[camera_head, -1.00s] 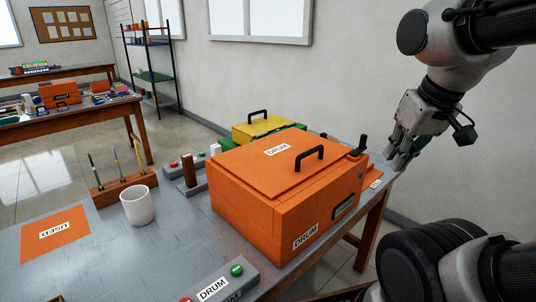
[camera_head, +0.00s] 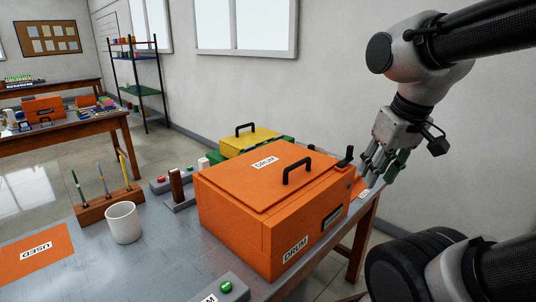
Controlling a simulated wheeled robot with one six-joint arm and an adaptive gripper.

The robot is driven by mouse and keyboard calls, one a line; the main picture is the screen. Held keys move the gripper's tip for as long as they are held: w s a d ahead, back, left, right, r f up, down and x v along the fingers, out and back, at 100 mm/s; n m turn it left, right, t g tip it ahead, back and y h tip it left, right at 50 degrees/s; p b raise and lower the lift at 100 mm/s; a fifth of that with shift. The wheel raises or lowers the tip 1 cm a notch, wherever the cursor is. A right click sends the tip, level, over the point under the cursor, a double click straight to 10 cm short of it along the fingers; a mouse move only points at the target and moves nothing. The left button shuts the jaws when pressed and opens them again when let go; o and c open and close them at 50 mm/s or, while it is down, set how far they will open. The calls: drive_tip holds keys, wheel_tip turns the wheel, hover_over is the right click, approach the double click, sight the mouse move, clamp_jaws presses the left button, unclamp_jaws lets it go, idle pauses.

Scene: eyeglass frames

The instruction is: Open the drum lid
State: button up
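The orange drum box (camera_head: 237,221) stands on the grey table, labelled DRUM on its top and front. Its lid (camera_head: 250,180) lies flat and shut, with a black arched handle (camera_head: 297,167) near the right side. A small black knob or crank (camera_head: 346,155) stands at the box's back right corner. My gripper (camera_head: 373,172) is at the right, pointing down near that corner, beyond the box's right side. Its fingers look spread with nothing between them, though they are small. I cannot tell if they touch the box.
A yellow and green box (camera_head: 250,142) stands behind the drum box. A white mug (camera_head: 123,223), a wooden brush holder (camera_head: 108,203) and an orange USED mat (camera_head: 35,252) are to the left. A button panel (camera_head: 226,290) is in front. The wall is behind my arm.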

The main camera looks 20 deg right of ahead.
drive_tip(key=w+a+f+g, duration=0.1)
drive_tip(key=w+a+g, duration=0.1)
drive_tip(key=w, duration=0.5)
drive_tip(key=m, duration=1.2)
approach(300, 162)
drive_tip(key=f, duration=0.1)
drive_tip(key=shift+y, duration=0.4)
drive_tip(key=f, duration=0.2)
drive_tip(key=w+f, duration=0.1)
drive_tip(key=f, duration=0.4)
drive_tip(key=shift+w+a+f, duration=0.15)
drive_tip(key=shift+a, duration=0.05)
drive_tip(key=shift+c, duration=0.3)
clamp_jaws()
